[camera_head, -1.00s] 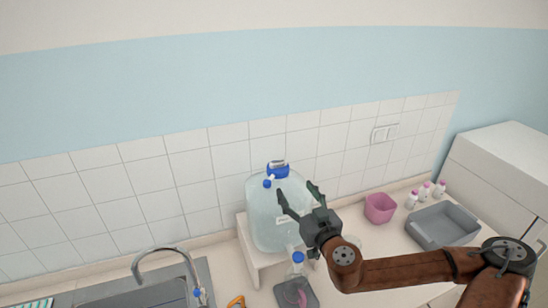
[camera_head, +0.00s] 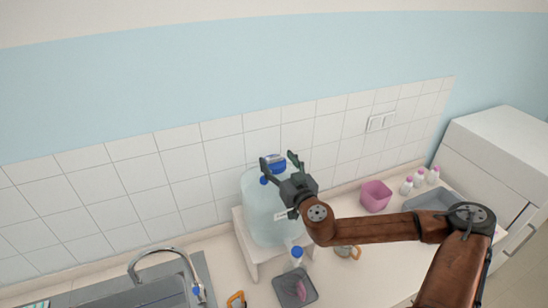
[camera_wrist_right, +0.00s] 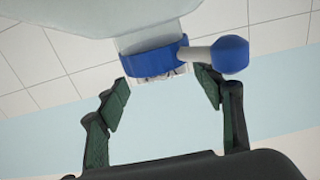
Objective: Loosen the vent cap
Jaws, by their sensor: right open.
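A large clear carboy (camera_head: 262,212) stands on a white stand by the tiled wall. A wide blue cap (camera_head: 277,159) is on its top, and a smaller blue cap (camera_head: 264,180) shows at its neck. In the right wrist view, the wide cap (camera_wrist_right: 154,62) is above the gap between the fingers, and the small rounded cap (camera_wrist_right: 230,54) sits on a white stem to the right. Which one is the vent cap I cannot tell. My right gripper (camera_head: 279,162) is open, its fingers either side of the wide cap, apparently not gripping it. My left gripper is out of view.
The white stand (camera_head: 243,238) holds the carboy. A pink container (camera_head: 375,196), several small bottles and a grey tub (camera_head: 430,199) are right. A sink tap (camera_head: 165,250) is left.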

